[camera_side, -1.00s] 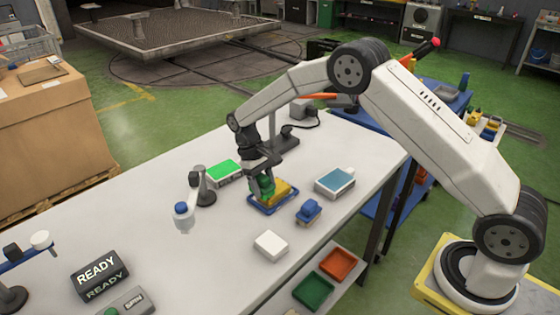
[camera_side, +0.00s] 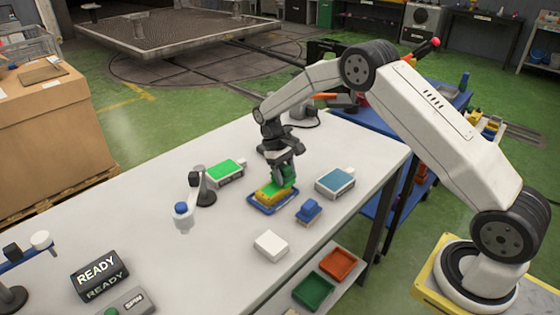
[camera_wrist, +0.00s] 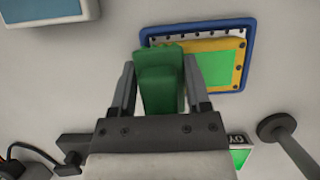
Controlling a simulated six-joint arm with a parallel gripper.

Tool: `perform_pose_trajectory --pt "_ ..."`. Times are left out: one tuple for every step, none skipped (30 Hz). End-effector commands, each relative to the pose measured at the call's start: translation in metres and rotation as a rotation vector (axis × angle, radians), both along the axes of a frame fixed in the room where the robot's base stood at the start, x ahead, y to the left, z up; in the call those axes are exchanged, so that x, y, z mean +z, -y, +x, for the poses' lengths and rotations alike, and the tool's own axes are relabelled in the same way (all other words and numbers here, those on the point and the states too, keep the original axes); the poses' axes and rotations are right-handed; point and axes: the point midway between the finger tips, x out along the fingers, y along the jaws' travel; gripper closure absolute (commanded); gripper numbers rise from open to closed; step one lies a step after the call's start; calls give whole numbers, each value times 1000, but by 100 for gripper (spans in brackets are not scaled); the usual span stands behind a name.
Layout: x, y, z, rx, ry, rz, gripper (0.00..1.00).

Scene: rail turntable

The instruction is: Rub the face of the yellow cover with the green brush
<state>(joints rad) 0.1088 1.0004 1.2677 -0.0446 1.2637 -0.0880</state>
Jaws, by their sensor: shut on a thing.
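My gripper (camera_wrist: 158,95) is shut on the green brush (camera_wrist: 158,82), which stands between its two fingers. In the side view the brush (camera_side: 285,174) is at the right, far end of the yellow cover (camera_side: 266,196). Its lower end is on or just above the cover; I cannot tell whether they touch. The cover lies in a blue tray (camera_side: 259,209). In the wrist view the cover shows a yellow border (camera_wrist: 241,60) around a green face (camera_wrist: 215,68), and the brush hides its left end.
A blue brush-like block (camera_side: 308,211) and a white block (camera_side: 270,246) lie nearer the front edge. A blue-topped box (camera_side: 335,181) stands to the right, a green-topped box (camera_side: 225,172) and a dark-based stand (camera_side: 205,192) to the left. The table's left middle is mostly clear.

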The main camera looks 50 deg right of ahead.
Motion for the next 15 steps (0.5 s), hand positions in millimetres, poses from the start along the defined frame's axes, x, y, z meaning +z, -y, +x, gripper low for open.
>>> perform_pose_trajectory --pt "0 -1 0 2 1 0 86" --pt "0 -5 0 3 0 0 86" --pt "0 -9 0 3 0 0 86" --pt "0 -11 0 4 0 0 86" --pt "0 -14 0 4 0 0 86" --pt "0 -18 0 4 1 0 86" --pt "0 -21 0 4 1 -1 86" --pt "0 -23 0 4 1 -1 86" --pt "0 -27 0 3 1 -1 86" --pt "0 -30 0 3 1 0 86" --pt "0 -33 0 3 1 0 86" --pt "0 -37 0 4 1 1 86" --pt "0 -39 0 3 1 0 86" --pt "0 -42 0 2 1 0 86" --pt "0 -46 0 2 1 0 86"
